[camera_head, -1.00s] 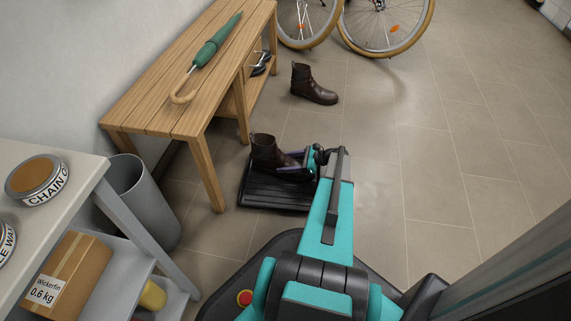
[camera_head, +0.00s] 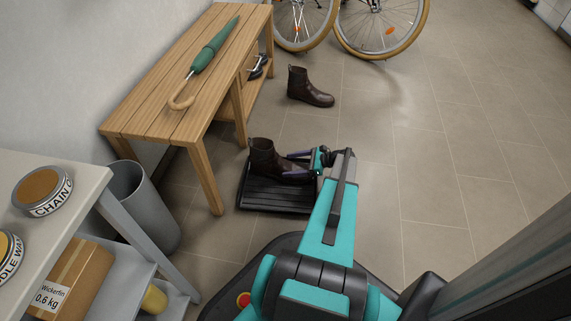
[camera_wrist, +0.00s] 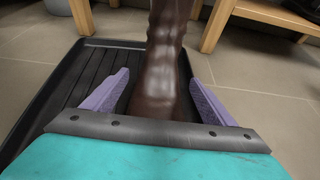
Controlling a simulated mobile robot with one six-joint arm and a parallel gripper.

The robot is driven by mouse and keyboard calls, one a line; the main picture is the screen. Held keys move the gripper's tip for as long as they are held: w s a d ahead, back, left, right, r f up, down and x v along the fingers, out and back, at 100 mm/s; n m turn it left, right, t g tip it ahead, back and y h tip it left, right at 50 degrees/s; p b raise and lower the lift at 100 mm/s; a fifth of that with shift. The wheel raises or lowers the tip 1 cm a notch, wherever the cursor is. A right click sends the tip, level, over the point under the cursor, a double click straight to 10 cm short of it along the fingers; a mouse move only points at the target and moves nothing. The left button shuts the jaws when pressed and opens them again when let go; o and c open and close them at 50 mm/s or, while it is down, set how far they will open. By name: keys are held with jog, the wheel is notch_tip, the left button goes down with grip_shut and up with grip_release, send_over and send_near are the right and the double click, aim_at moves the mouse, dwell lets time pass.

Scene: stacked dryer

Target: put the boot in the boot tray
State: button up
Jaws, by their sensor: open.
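A dark brown boot (camera_head: 266,158) stands upright on the black ribbed boot tray (camera_head: 272,200) in the head view. In the wrist view the boot (camera_wrist: 163,75) rises between my two purple fingers, with the tray (camera_wrist: 60,95) under it and to the left. My gripper (camera_head: 299,164) is at the toe side of the boot, its fingers spread on either side. In the wrist view my gripper (camera_wrist: 155,95) is open, with a gap between each finger and the boot. A second brown boot (camera_head: 309,89) stands on the floor farther back.
A wooden bench (camera_head: 180,85) with a green umbrella (camera_head: 212,50) on it stands at left. A grey bin (camera_head: 145,205) and a shelf with tins and a box (camera_head: 78,280) are nearer. A bicycle (camera_head: 375,25) stands at the back. Floor to the right is clear.

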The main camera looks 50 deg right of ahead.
jog(key=p+v, duration=0.3)
jog(key=v, duration=0.4)
jog(key=shift+s+d+r, duration=0.15)
jog(key=shift+s+d, duration=0.05)
jog(key=shift+s, duration=0.1)
dwell(0.5)
